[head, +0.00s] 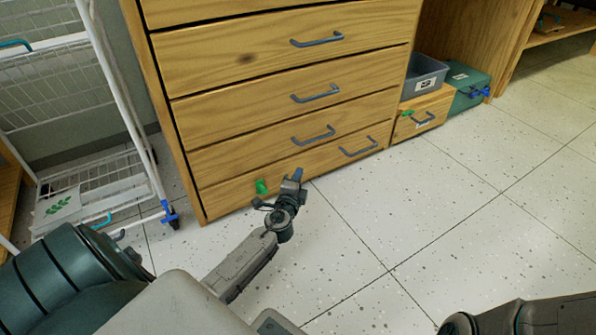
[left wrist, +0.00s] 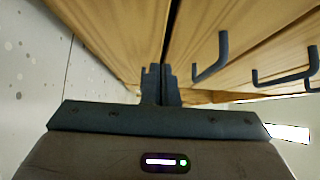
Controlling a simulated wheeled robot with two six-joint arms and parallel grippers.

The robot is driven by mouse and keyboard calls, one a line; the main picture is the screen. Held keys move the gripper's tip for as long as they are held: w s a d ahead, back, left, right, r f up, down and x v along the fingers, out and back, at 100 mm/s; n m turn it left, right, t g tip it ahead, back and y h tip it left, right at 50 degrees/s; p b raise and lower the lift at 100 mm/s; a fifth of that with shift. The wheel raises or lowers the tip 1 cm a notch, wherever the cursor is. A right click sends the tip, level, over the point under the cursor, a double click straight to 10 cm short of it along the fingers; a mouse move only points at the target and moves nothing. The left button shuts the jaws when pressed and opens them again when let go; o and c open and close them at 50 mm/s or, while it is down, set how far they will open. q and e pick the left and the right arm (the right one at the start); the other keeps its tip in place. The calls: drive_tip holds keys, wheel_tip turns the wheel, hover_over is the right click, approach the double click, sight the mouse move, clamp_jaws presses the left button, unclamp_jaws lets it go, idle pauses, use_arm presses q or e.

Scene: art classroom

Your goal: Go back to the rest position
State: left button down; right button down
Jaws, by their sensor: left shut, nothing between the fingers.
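My left gripper (head: 293,182) is low in front of the wooden drawer cabinet (head: 290,55), near its bottom drawer. In the left wrist view its two fingers (left wrist: 160,84) are together with nothing between them. The drawer fronts and their dark handles (left wrist: 214,58) rise just beyond the fingertips, and the fingers hold none of the handles. The bottom drawer's handle (head: 358,147) is to the right of the gripper in the head view. All the drawers look closed. At the lower right, part of my right arm shows, but its gripper is out of view.
A white wire cart (head: 135,105) on blue casters stands at the left. A grey bin (head: 423,76), a wooden box (head: 424,113) and a green case (head: 467,88) sit right of the drawers. A green tag (head: 262,187) is on the bottom drawer. The tiled floor (head: 450,200) at right is clear.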

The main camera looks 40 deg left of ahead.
use_arm(q)
drive_tip(key=p+v, duration=0.1)
drive_tip(key=v, duration=0.7)
